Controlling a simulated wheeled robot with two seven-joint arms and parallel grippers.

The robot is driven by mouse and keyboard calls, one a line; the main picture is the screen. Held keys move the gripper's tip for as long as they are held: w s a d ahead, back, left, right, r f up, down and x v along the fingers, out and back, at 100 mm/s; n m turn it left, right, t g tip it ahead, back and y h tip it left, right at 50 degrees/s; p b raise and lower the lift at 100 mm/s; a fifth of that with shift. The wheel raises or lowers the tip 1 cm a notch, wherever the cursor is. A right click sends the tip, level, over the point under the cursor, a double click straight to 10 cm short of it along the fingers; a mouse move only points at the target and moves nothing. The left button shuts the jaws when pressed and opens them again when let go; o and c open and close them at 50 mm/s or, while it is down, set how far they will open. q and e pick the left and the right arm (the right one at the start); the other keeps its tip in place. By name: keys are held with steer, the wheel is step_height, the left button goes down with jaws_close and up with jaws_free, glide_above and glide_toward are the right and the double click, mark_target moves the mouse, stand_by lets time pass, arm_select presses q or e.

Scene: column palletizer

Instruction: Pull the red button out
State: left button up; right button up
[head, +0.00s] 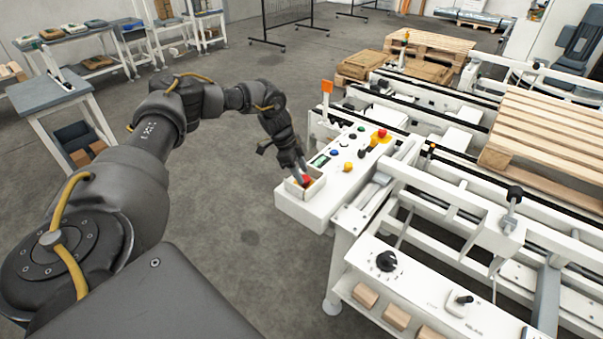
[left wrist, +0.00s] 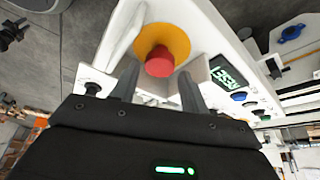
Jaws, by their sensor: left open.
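The red button (left wrist: 159,62) sits on a yellow round base (left wrist: 178,40) inside a low white guard on the control panel. In the head view the button (head: 306,180) shows at the near left end of the white panel (head: 312,206), partly covered by my gripper. My left gripper (head: 303,180) reaches down at the button. In the left wrist view its two fingers (left wrist: 158,85) are apart, one on each side of the button's lower part. I cannot tell whether they touch it. My right gripper is not in view.
The panel also carries a digital display (left wrist: 228,77), a yellow button (head: 348,167), blue buttons and another red button (head: 382,133) farther back. White conveyor frames and a wooden pallet (head: 545,140) stand to the right. The floor left of the panel is clear.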

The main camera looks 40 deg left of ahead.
arm_select(q)
steer(key=v, duration=1)
steer(key=shift+b, duration=0.3)
